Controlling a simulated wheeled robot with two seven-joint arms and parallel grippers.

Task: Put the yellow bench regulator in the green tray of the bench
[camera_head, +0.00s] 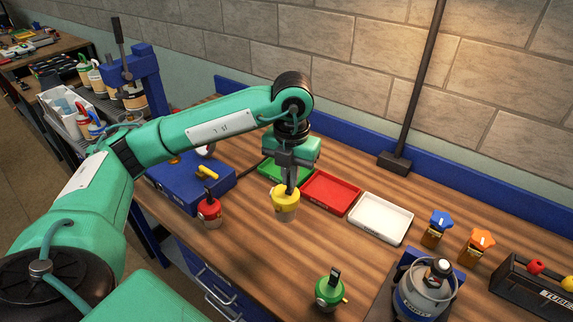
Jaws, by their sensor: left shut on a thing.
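The yellow bench regulator (286,204) is a small yellow-topped piece with a pale lower body. My left gripper (288,188) is shut on its dark upright part from above. The regulator appears in front of the trays, nearer to me than the green tray; I cannot tell if it touches the bench. The green tray (268,172) lies at the left end of a row of trays, partly hidden behind my left gripper. The wooden bench (262,262) spreads beneath them. My right gripper does not show.
A red tray (347,206) and a white tray (381,219) lie right of the green tray. A red regulator (209,209) and a green regulator (330,290) stand nearby. A blue box (196,185) stands left. A gas cylinder (424,290) and dark tube rack (530,286) stand right.

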